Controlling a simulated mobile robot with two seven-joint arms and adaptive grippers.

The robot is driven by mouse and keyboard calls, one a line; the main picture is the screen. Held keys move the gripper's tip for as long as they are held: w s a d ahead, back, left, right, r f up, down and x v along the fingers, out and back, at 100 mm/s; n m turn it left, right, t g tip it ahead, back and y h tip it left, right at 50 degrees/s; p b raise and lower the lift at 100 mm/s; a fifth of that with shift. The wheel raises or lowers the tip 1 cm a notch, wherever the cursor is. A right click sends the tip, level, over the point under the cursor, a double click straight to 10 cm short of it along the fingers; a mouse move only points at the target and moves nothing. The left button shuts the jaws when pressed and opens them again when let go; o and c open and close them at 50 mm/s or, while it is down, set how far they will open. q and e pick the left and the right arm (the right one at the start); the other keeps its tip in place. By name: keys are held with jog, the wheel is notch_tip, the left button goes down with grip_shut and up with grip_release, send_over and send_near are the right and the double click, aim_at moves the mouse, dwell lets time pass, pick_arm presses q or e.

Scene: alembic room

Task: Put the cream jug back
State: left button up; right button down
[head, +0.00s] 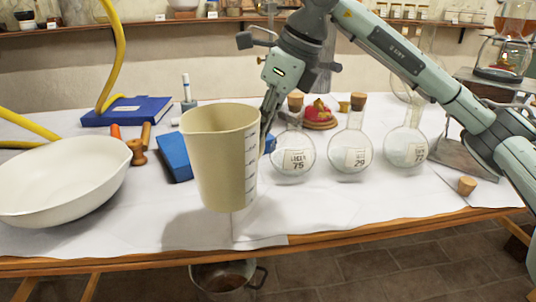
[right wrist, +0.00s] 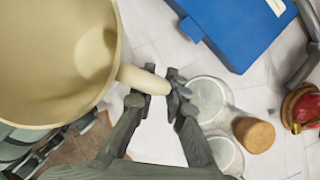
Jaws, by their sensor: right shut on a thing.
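The cream jug (head: 222,165), a tall beaker with a spout and measuring marks, is upright in the middle of the head view, above the front part of the white-covered table (head: 330,215). My right gripper (head: 266,122) is shut on its handle, on the jug's right side. In the right wrist view the jug (right wrist: 50,60) fills the upper left, its inside looking empty, and the fingertips (right wrist: 155,88) close on the handle. In the head view the jug hides part of the gripper. My left gripper is not in view.
A white bowl (head: 62,178) lies left, beside a wooden pestle-like piece (head: 137,152) and a blue box (head: 174,157). Several corked round flasks, 75 (head: 293,158), 29 (head: 350,156) and 72 (head: 404,150), stand right. A loose cork (head: 467,185) lies front right. A shelf (head: 150,28) runs behind.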

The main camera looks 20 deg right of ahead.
jog(key=f, duration=0.1)
jog(key=d+f, duration=0.1)
jog(key=f, duration=0.1)
jog(key=d+f, duration=0.1)
jog(key=f, duration=0.1)
jog(key=shift+w+f, duration=0.15)
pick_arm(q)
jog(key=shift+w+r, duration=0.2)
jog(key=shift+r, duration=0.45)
pick_arm(e)
jog(key=shift+a, duration=0.1)
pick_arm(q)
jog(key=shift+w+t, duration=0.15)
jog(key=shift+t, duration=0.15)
pick_arm(e)
jog(key=c, duration=1.6)
grip_release()
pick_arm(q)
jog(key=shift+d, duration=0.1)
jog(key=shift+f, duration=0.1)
pick_arm(e)
jog(key=shift+r, duration=0.3)
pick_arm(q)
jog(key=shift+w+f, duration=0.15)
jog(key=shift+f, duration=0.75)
pick_arm(e)
jog(key=v, duration=1.1)
jog(key=shift+r, duration=0.25)
